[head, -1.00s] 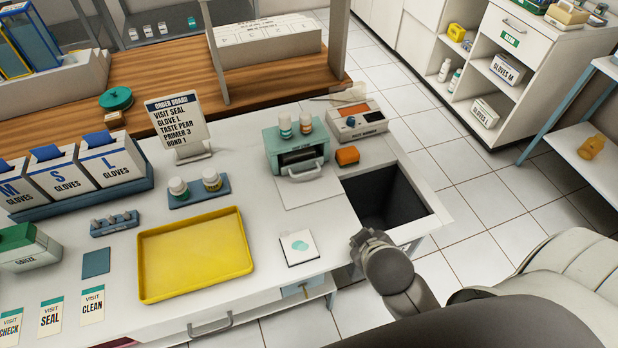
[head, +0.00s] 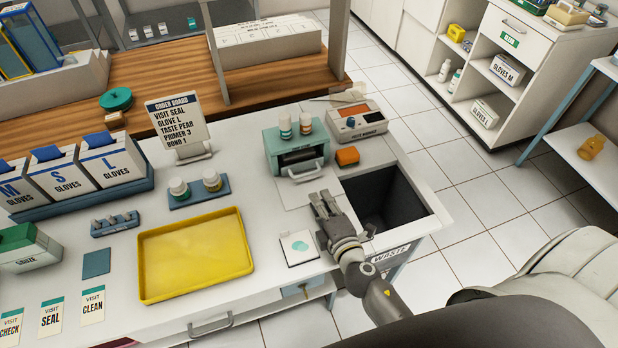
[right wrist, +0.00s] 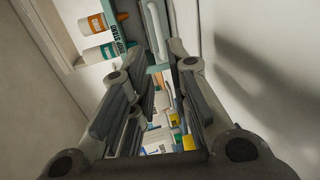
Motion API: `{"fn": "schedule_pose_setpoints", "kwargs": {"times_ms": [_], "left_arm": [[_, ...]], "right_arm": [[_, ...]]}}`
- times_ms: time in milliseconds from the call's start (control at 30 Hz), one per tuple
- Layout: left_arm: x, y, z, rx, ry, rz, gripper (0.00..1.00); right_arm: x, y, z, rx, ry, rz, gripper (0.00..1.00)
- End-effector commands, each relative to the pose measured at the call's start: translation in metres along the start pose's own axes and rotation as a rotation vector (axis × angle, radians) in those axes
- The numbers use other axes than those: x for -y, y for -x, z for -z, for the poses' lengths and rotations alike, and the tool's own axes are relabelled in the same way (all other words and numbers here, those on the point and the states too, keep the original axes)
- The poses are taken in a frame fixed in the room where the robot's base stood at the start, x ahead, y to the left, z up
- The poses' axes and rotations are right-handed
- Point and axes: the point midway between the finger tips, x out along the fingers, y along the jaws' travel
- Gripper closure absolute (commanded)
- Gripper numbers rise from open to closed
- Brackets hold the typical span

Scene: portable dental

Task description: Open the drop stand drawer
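The drop stand (head: 281,144) is a teal box near the back right of the white counter, with two small bottles (head: 305,124) on top. Its drawer handle (head: 306,174) is a pale bar on the front, below a dark slot; the drawer looks shut. My right gripper (head: 323,202) is just in front of the handle, apart from it, beside the waste opening. In the right wrist view its fingers (right wrist: 158,110) are spread with nothing between them, and the pale handle (right wrist: 156,32) shows beyond the fingertips. My left gripper is not in view.
The waste opening (head: 412,212) is right of my right gripper. An orange block (head: 347,156) and a grey-white device (head: 357,122) stand right of the drop stand. A white card (head: 299,248) and yellow tray (head: 150,291) lie to the left.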

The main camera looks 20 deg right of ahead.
Motion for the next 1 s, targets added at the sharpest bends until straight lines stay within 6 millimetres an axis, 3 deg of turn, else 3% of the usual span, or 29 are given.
{"fn": "schedule_pose_setpoints", "kwargs": {"times_ms": [600,1000], "left_arm": [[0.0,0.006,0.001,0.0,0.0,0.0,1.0],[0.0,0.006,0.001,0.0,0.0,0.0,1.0]], "right_arm": [[0.0,-0.088,-0.001,0.003,-0.005,0.0,0.82],[-0.001,-0.1,-0.001,0.003,-0.004,0.0,0.82]]}}
